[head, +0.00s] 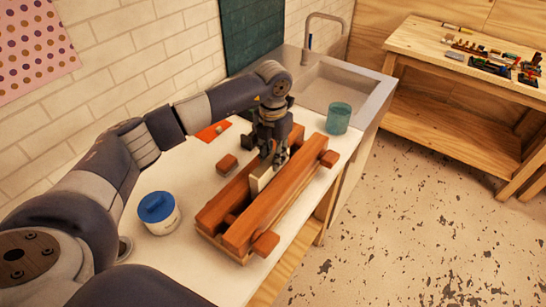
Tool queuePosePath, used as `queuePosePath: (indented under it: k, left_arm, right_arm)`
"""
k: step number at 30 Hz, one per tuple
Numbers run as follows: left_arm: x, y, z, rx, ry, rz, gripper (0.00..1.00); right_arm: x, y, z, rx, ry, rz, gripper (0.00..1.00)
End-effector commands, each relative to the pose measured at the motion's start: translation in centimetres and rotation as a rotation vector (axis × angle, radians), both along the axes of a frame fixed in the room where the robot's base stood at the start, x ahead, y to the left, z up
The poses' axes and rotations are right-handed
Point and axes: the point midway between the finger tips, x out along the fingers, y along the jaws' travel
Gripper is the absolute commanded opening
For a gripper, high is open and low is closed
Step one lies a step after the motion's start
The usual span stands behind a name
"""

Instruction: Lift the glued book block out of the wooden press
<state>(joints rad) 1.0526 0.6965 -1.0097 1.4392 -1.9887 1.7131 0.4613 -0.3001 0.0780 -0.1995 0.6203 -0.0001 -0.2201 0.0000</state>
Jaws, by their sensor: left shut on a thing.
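The wooden press (278,203) lies on the white worktop, two long reddish-brown beams with a gap between them and screw ends at the near side. The pale book block (261,181) stands in the gap, its upper part showing above the beams and its lower part hidden by the near beam. My left gripper (271,162) points down from above and is shut on the book block's upper edge. Whether the block is clear of the press bottom cannot be seen. My right gripper is out of view.
A jar with a blue lid (158,212) stands left of the press. A small wooden block (227,165) and an orange sheet (213,131) lie behind it. A teal cup (339,118) stands near the sink (323,92). A workbench (425,48) with tools is at right.

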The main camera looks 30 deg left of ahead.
Motion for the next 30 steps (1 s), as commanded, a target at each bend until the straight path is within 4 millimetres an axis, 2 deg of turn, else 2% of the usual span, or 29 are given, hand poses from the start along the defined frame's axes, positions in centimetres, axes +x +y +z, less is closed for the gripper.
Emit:
queuePosePath:
  k: [1,30]
  left_arm:
    - [0.1,0.0,0.7,0.0,-0.002,0.0,0.0]
    - [0.1,0.0,7.4,0.0,-0.003,0.001,0.0]
  right_arm:
    - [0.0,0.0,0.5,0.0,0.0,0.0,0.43]
    - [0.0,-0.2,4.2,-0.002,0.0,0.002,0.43]
